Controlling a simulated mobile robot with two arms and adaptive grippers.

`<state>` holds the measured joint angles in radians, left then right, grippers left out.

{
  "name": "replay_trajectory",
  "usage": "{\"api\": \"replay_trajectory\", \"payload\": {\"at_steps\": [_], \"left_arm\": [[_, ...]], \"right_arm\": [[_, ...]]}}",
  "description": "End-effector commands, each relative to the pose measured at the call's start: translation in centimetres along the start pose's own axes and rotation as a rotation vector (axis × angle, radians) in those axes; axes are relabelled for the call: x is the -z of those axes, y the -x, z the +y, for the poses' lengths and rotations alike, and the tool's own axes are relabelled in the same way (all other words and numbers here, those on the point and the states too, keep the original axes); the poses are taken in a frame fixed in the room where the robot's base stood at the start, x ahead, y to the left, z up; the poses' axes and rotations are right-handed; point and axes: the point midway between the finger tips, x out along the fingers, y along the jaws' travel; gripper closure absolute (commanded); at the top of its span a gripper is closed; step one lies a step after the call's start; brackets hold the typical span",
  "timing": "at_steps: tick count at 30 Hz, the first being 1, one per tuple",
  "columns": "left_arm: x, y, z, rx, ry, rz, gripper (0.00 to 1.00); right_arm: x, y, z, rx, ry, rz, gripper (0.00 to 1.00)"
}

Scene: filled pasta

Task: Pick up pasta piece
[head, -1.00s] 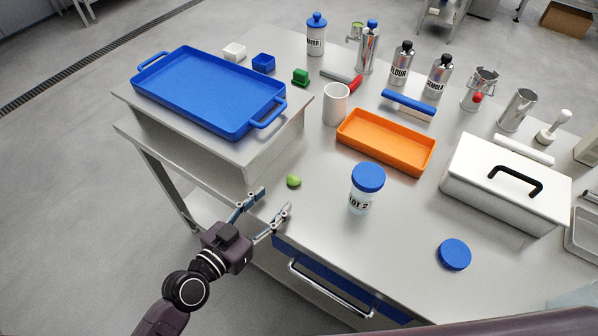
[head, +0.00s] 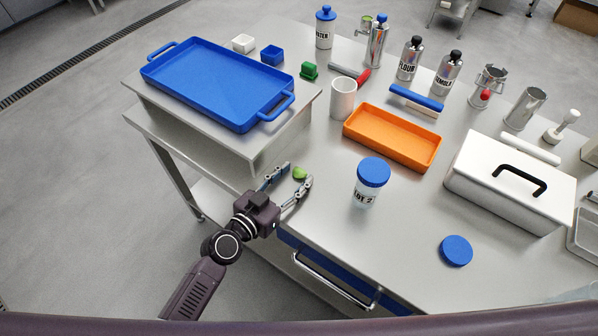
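My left gripper (head: 291,177) reaches in from the lower left over the table's near edge. My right gripper is not in view.
A blue tray (head: 161,72) lies on the raised shelf at left. An orange tray (head: 350,133), a blue-lidded jar (head: 372,172), a white mug (head: 342,98) and a white box (head: 480,188) with a black handle stand on the table.

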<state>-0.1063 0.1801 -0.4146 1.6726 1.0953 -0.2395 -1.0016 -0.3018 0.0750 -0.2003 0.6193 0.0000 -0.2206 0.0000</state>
Motion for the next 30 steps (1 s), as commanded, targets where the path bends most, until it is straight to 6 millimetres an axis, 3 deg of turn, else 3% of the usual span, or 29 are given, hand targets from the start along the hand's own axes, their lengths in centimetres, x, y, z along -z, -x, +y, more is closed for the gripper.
{"api": "replay_trajectory", "payload": {"at_steps": [6,20,26,30], "left_arm": [[0.0,0.0,0.0,0.000,0.000,0.000,0.81],[0.6,0.1,0.0,0.000,0.000,0.002,0.82],[3.2,0.7,0.0,0.000,0.000,0.003,0.82],[6.6,1.4,0.0,0.002,0.000,0.005,0.82]], "right_arm": [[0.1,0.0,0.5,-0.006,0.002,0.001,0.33],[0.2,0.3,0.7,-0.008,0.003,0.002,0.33],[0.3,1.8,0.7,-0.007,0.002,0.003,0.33],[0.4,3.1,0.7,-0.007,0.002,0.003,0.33]]}}
